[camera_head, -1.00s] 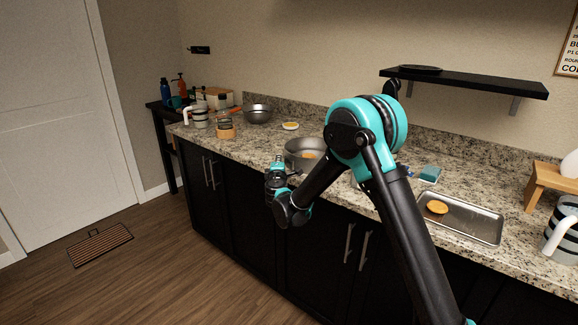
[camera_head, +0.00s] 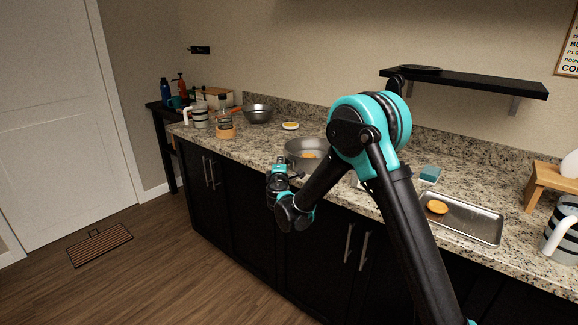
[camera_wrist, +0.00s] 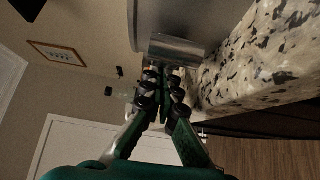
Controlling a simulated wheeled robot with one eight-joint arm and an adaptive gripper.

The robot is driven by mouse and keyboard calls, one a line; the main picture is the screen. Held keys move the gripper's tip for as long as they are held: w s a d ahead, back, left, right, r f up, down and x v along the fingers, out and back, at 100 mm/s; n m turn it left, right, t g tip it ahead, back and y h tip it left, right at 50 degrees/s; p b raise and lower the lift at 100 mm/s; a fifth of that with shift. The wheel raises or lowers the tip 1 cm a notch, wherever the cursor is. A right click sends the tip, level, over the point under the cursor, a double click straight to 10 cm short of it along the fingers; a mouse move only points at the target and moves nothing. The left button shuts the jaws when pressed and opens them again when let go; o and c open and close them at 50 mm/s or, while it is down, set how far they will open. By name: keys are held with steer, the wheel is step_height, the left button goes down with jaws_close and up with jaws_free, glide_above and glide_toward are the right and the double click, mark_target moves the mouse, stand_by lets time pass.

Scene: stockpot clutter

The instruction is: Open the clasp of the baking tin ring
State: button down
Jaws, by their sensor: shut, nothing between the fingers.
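The baking tin ring (camera_head: 301,145), a round grey metal tin, stands near the front edge of the counter, left of my arm's elbow. Something orange shows inside it. My gripper (camera_head: 279,161) is at the tin's left front side, close to its wall. In the wrist view my gripper's fingers (camera_wrist: 167,72) are shut with nothing between them, tips at a shiny metal plate (camera_wrist: 178,48) that stands out beside the tin's grey wall. This plate seems to be the clasp; whether the fingertips touch it I cannot tell. The clasp cannot be made out in the head view.
A metal tray (camera_head: 470,222) with an orange disc (camera_head: 437,207) lies at the right. A blue sponge (camera_head: 430,174) lies behind the tray. A black shelf (camera_head: 470,84) hangs above.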

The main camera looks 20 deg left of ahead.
steer(key=shift+v, duration=2.55)
steer(key=shift+s+a, duration=0.15)
